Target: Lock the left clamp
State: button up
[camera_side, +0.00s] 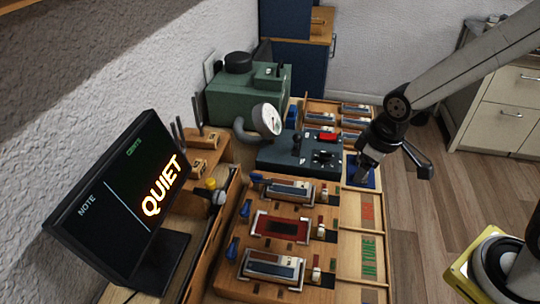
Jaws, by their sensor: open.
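My gripper (363,174) is at the right of the bench, pointing down, open, with nothing seen between its fingers. It is over or close to a small blue pad (371,182), right of the dark control box. On the wooden board, a red-and-dark piece (281,228) sits in the middle fixture, between two silver-framed fixtures, a far one (289,191) and a near one (271,267). Blue levers (244,208) stand at their left ends, and small pale blocks (320,231) at their right. I cannot tell which of these is the left clamp, or whether it is locked.
A monitor (118,215) reading "QUIET" stands at left. A tray (362,240) marked "IN TUNE" lies at right.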

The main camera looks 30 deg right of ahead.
jog(key=w+a+n, duration=0.4)
jog(key=a+n, duration=0.2)
jog(key=a, duration=0.2)
jog(key=n+g, duration=0.2)
jog(key=n, duration=1.4)
send_over(230, 249)
jog(key=shift+w+d+f, duration=0.1)
jog(key=shift+d+f, duration=0.25)
jog(key=shift+d, duration=0.1)
jog(key=shift+a+n, duration=0.5)
jog(key=shift+f, duration=0.15)
jog(key=shift+f, duration=3.75)
grip_shut()
